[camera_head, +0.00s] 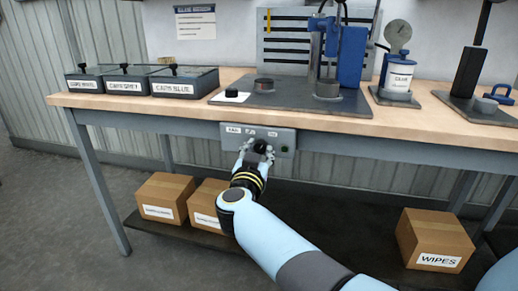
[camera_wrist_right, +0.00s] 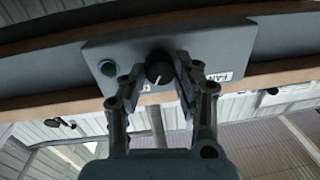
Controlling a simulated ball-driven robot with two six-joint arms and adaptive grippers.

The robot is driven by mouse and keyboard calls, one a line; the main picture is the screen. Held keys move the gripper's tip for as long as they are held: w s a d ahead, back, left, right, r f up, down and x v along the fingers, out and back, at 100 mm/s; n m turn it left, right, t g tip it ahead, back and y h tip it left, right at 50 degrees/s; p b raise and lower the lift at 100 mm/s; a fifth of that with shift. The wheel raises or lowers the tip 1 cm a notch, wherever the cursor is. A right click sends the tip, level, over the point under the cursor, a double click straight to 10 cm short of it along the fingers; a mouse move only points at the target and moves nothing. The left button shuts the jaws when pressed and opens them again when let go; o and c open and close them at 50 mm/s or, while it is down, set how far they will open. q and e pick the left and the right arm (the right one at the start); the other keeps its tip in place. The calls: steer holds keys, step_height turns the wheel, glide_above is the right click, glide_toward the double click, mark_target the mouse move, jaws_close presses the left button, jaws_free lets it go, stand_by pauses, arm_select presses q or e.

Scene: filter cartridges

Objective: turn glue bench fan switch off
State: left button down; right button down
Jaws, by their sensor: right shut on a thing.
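The fan switch is a round black knob (camera_head: 261,146) on a grey control panel (camera_head: 284,135) fixed to the front of the bench under the tabletop. A green button (camera_wrist_right: 107,68) sits beside the knob. A label reading FAN (camera_wrist_right: 212,74) is on the panel. My left gripper is not in view.
The wooden bench top (camera_head: 300,100) holds three lidded trays at the left, a dark plate with a press (camera_head: 326,60), a gauge pot (camera_head: 397,72) and another stand at the right. Boxes, including a WIPES box (camera_head: 434,238), stand on the lower shelf.

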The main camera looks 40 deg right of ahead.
steer(key=n+p, duration=0.1)
steer(key=p, duration=0.2)
steer(key=n+p, duration=0.4)
steer(key=p, duration=0.1)
steer(key=shift+r+g+p, duration=0.3)
steer(key=shift+r, duration=0.05)
steer(key=n+p, duration=0.2)
steer(key=n, duration=0.1)
steer(key=shift+f+n, duration=0.1)
steer(key=shift+n, duration=0.3)
arm_select(q)
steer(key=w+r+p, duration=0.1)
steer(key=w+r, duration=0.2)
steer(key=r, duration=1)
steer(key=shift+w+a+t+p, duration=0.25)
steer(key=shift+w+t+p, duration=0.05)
steer(key=shift+p, duration=0.05)
arm_select(e)
steer(key=shift+a+f+n+g, duration=0.15)
steer(key=shift+n+g, duration=0.15)
steer(key=shift+n, duration=1.6)
steer(key=c, duration=1)
jaws_free()
steer(key=shift+o, duration=0.2)
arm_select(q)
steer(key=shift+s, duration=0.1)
